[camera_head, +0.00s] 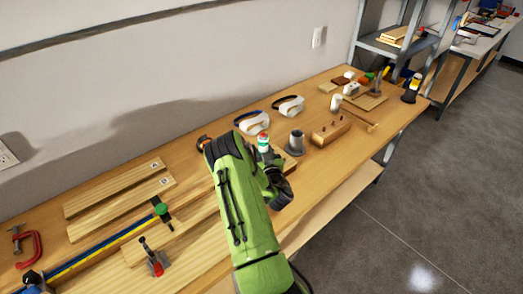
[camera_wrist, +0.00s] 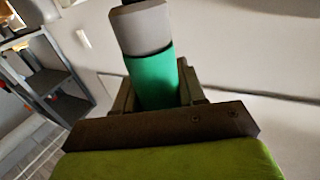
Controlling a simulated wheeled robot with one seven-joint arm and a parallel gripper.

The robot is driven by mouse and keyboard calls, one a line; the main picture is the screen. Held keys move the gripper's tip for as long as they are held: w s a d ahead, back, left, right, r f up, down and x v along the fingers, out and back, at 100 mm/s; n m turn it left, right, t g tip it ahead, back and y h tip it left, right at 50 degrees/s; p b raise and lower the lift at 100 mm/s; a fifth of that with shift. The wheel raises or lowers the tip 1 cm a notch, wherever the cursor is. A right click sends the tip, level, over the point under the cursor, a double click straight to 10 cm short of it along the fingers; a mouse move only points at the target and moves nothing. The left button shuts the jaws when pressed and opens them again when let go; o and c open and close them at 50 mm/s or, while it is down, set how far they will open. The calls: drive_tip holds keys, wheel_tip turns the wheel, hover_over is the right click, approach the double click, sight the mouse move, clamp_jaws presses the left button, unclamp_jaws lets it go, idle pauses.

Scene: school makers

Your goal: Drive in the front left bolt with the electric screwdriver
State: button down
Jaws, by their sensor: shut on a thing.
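My gripper (camera_wrist: 157,95) is shut on the electric screwdriver (camera_wrist: 152,70), whose green body and grey end show in the wrist view. In the head view the screwdriver's white and green top (camera_head: 263,139) sticks up beyond my green arm, roughly upright. My gripper also shows there, dark and partly hidden (camera_head: 270,163). A wooden piece (camera_head: 290,162) lies on the bench just beside the gripper, mostly covered by it. The screwdriver's tip and the front left bolt are hidden, so I cannot tell whether they touch.
The wooden workbench (camera_head: 215,187) carries a grey cup (camera_head: 295,142), a wooden block with holes or pegs (camera_head: 330,131) and two pairs of goggles (camera_head: 252,122). Long boards (camera_head: 118,196), clamps (camera_head: 155,260) and a red C-clamp (camera_head: 24,246) lie left. Grey floor is clear at right.

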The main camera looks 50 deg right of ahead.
sight(262, 137)
idle(0.4)
wheel_tip(262, 137, up, 6)
drive_tip(key=p, duration=0.6)
drive_tip(key=shift+r, duration=0.1)
